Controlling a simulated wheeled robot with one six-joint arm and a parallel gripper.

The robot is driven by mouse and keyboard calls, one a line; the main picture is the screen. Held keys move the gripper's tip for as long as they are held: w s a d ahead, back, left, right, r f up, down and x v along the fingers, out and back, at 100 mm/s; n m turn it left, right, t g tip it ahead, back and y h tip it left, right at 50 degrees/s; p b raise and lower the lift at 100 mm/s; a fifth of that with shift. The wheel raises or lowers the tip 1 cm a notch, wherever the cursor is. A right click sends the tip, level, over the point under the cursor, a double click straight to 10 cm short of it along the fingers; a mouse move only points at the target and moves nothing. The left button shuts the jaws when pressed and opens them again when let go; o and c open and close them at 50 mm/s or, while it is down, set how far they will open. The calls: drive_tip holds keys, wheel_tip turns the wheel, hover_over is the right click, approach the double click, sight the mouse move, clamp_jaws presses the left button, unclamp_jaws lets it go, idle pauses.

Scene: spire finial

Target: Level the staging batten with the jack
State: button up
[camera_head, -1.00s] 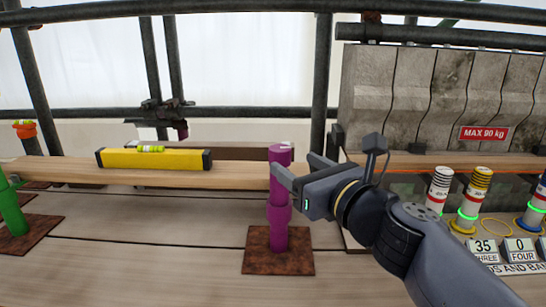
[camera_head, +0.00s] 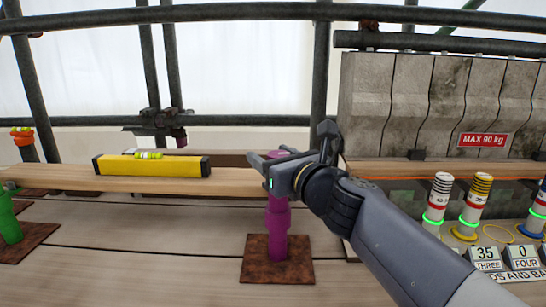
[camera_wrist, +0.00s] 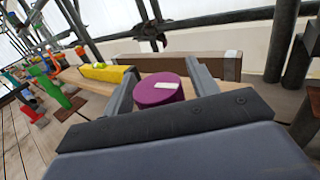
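The purple jack (camera_head: 278,225) stands upright on a rusty base plate under the right end of the wooden batten (camera_head: 50,180). A yellow spirit level (camera_head: 180,167) with a green vial lies on the batten; the bubble is too small to read. My gripper (camera_head: 267,168) is at the jack's top, partly hiding it. In the wrist view, the fingers (camera_wrist: 160,72) straddle the round purple jack head (camera_wrist: 158,91), with slim gaps seeming to show at its sides. A green jack (camera_head: 9,218) stands near the batten's left end.
Grey concrete blocks (camera_head: 405,105) with a red "MAX 90 kg" sign (camera_head: 483,140) stand at the right. Banded posts (camera_head: 437,200) with glowing rings and number plates (camera_head: 485,256) are below them. Dark scaffold tubes (camera_head: 323,75) cross behind. The front deck boards are clear.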

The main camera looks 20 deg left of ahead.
drive_tip(key=c, duration=0.9)
drive_tip(key=shift+o, duration=0.2)
drive_tip(key=shift+n+g+y+p, duration=0.3)
drive_tip(key=shift+p, duration=0.1)
